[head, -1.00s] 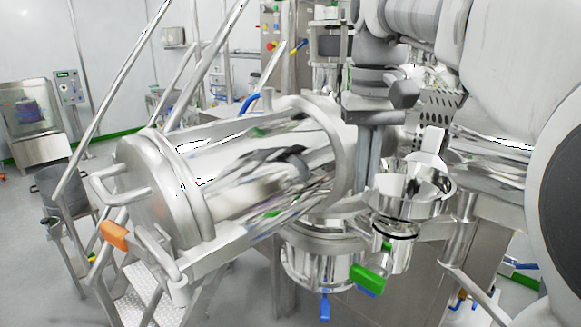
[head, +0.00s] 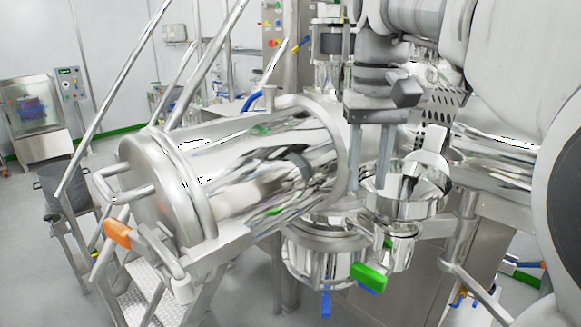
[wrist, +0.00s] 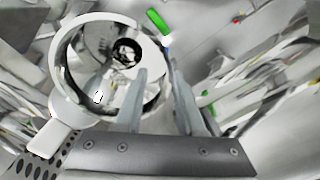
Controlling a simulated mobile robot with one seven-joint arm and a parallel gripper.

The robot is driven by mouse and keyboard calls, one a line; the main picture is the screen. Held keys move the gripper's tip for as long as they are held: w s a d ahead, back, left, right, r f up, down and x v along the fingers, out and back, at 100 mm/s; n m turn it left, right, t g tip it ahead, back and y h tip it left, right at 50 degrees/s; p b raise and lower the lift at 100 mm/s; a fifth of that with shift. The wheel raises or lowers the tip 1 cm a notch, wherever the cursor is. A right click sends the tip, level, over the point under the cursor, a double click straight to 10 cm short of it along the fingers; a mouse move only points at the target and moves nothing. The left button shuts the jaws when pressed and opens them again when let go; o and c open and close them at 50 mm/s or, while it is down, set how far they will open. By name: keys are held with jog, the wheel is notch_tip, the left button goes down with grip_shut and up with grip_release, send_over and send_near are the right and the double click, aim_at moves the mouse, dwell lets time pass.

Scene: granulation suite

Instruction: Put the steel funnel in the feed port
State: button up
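The steel funnel (head: 402,207) is a shiny wide-rimmed cone with a flat tab handle. It sits upright over the feed port (head: 402,247), with its lower end apparently in the port's mouth; how deep is hidden. In the wrist view I look down into the funnel (wrist: 76,75) at left, with its dark outlet hole showing and its handle pointing to the lower left. My gripper (head: 370,168) is open, its two fingers apart beside the funnel's left rim. In the wrist view the gripper (wrist: 160,78) shows a clear gap, with the left finger overlapping the funnel's rim; contact is unclear.
A large horizontal steel vessel (head: 250,165) fills the space left of the gripper. A green valve handle (head: 369,277) and a blue handle (head: 326,305) stick out below the port. Steel pipework (head: 462,225) stands close on the right. Open floor lies at far left.

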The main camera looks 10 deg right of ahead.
notch_tip(320, 180, up, 17)
jog(key=p, duration=0.7)
jog(key=shift+r, duration=0.2)
jog(key=shift+a+f, duration=0.1)
dwell(0.4)
jog(key=s+a+f+t+b, duration=0.1)
jog(key=s+f, duration=0.3)
jog(key=f, duration=0.6)
jog(key=s+a+f+n+t+b, duration=0.1)
jog(key=s+f+b, duration=0.3)
jog(key=f, duration=0.7)
jog(key=s+a+f+t+b, duration=0.2)
jog(key=s+f+t, duration=0.1)
jog(key=f, duration=0.8)
jog(key=shift+s+t, duration=0.3)
jog(key=shift+s, duration=0.4)
jog(key=shift+d, duration=0.25)
